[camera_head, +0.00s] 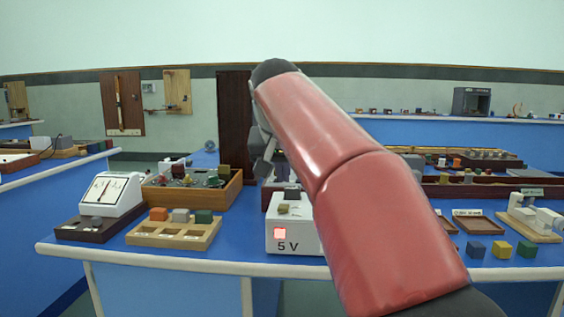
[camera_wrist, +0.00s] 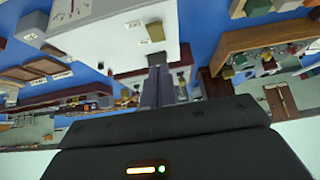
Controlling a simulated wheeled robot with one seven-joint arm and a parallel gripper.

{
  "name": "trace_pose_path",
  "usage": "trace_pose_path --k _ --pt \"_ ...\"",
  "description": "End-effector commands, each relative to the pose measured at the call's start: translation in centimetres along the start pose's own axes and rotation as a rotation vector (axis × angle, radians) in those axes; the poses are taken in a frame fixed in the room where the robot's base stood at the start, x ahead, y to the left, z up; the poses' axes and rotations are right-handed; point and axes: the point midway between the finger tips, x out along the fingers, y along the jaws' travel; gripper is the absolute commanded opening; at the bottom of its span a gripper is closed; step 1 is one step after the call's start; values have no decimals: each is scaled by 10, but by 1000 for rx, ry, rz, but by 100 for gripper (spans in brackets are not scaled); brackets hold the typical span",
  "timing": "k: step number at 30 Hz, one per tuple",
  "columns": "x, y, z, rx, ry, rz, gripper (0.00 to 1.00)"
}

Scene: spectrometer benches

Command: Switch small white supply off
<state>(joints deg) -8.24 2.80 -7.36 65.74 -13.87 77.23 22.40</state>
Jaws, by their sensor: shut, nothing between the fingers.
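The small white supply (camera_head: 293,238) stands near the front edge of the blue bench, marked "5 V", with a lit red square (camera_head: 280,233) on its front. My gripper (camera_head: 262,168) is above and behind the supply, partly hidden by my red arm. Its fingers (camera_wrist: 157,72) are shut and empty, pointing towards the supply and apart from the olive part.
Left of the supply are a wooden tray of coloured blocks (camera_head: 150,237), a white meter (camera_head: 112,192) and a wooden box of parts (camera_head: 228,197). On the right are coloured cubes (camera_head: 502,249) and shallow trays (camera_head: 480,227). My arm hides the bench middle.

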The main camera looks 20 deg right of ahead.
Motion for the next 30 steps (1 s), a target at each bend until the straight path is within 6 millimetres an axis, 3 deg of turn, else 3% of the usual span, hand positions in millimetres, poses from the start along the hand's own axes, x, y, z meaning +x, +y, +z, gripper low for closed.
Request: trace_pose_path --k 3,9,30 --pt "26 0 1 0 -4 2 0" --pt "44 0 23 0 -1 1 0" --pt "58 0 38 0 50 0 0"
